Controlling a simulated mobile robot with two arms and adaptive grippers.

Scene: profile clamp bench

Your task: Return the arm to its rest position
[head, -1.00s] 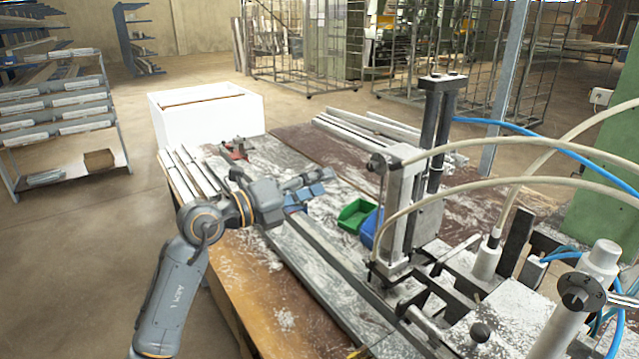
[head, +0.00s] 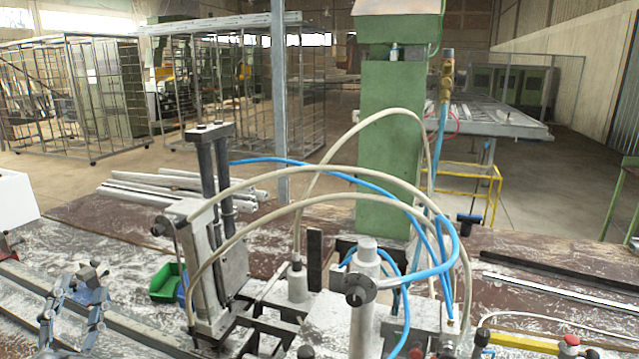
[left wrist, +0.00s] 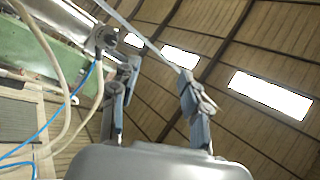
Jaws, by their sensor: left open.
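My left gripper (head: 75,280) shows at the lower left of the head view, in front of the bench's left part. Its two grey-blue fingers point upward, spread apart with nothing between them. In the left wrist view its fingers (left wrist: 158,78) also stand apart and empty, with the roof behind them. The clamp fixture (head: 212,235), a metal column with dark rods, stands to the right of the gripper. My right gripper is not in view.
A green bin (head: 168,282) lies between the left gripper and the clamp fixture. Pale hoses (head: 300,205) and blue hoses (head: 440,262) arch over the bench. Metal profiles (head: 150,188) lie behind. A green pillar (head: 388,150) rises beyond.

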